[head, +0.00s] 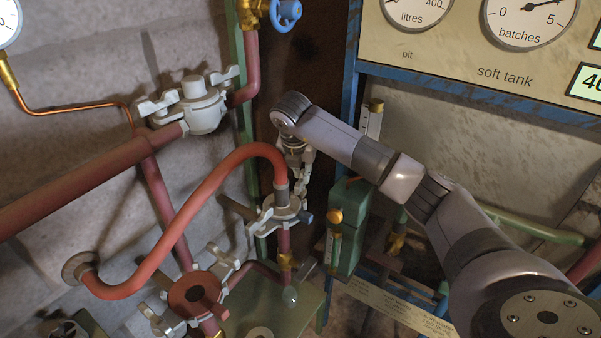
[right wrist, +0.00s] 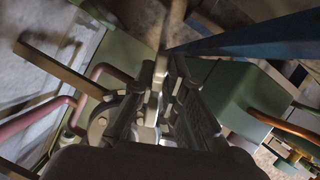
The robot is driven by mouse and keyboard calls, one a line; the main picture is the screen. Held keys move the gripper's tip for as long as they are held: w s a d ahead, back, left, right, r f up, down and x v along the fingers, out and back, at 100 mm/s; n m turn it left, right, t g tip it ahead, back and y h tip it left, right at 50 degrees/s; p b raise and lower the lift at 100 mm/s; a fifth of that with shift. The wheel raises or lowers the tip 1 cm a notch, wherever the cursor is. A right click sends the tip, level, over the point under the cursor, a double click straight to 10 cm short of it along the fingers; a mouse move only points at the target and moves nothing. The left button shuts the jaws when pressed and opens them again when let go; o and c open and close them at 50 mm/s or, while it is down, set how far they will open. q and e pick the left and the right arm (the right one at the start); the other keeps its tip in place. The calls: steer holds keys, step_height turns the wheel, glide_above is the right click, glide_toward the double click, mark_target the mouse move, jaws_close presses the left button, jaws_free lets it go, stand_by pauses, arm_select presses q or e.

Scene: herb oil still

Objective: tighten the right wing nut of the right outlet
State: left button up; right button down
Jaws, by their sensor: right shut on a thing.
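The right outlet (head: 279,213) is a pale grey clamp flange where the orange-red hose (head: 217,186) meets a lower pipe. My right gripper (head: 301,182) comes down from above onto the flange's right side and is shut on the right wing nut, which its fingers mostly hide in the head view. In the right wrist view, the closed fingers (right wrist: 165,105) hold the pale wing nut (right wrist: 156,88) between them, beside the round flange (right wrist: 100,122). How far the nut is turned cannot be told. My left gripper is not in view.
Another clamp (head: 203,107) with wing nuts is on the upper left pipe. A red-brown flange (head: 196,293) with wing nuts is lower left. A green box (head: 348,228) stands close right of the gripper, and a blue-framed gauge panel (head: 470,45) is behind my arm.

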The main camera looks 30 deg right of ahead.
steer(key=shift+s+d+m+g+h, duration=0.1)
steer(key=shift+m+g+h, duration=0.2)
steer(key=shift+m, duration=0.75)
steer(key=shift+s+m+g+h, duration=0.1)
steer(key=shift+m+g, duration=0.3)
steer(key=shift+m, duration=0.65)
steer(key=shift+b, duration=0.3)
steer(key=c, duration=1.7)
jaws_free()
steer(key=shift+o, duration=0.2)
steer(key=v, duration=1.2)
